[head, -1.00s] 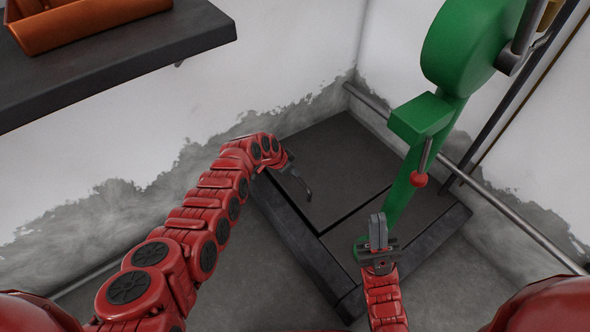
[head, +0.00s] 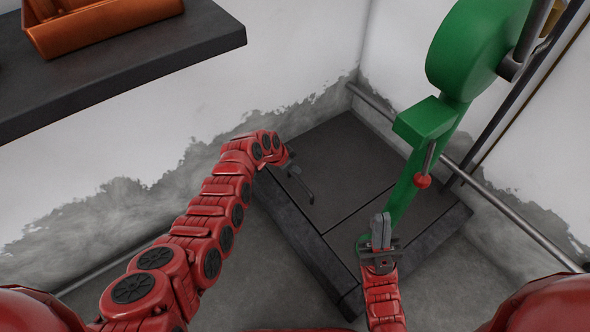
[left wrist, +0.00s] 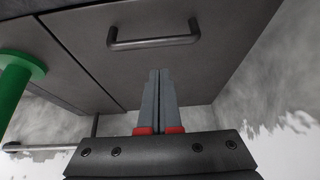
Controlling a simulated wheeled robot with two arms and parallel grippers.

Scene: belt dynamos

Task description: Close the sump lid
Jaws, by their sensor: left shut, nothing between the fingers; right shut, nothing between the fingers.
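The sump lid (head: 338,165) is a dark grey panel in the top of the low floor platform, with a bar handle (head: 303,187). It looks flat and level with the panel beside it, a thin seam between them. In the left wrist view the lid (left wrist: 190,75) fills the middle, its handle (left wrist: 152,43) beyond my fingertips. My left gripper (left wrist: 160,73) is shut and empty, pointing toward the handle and apart from it in that picture; whether it touches the lid is unclear. My right gripper (head: 381,222) is shut and empty, in front of the green machine's foot.
A green machine (head: 408,185) with a red-knobbed lever (head: 423,181) stands on the platform's right part. A dark shelf (head: 120,70) with an orange tray (head: 95,30) juts out at upper left. A pipe (head: 520,225) runs along the right wall. Bare floor lies in front.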

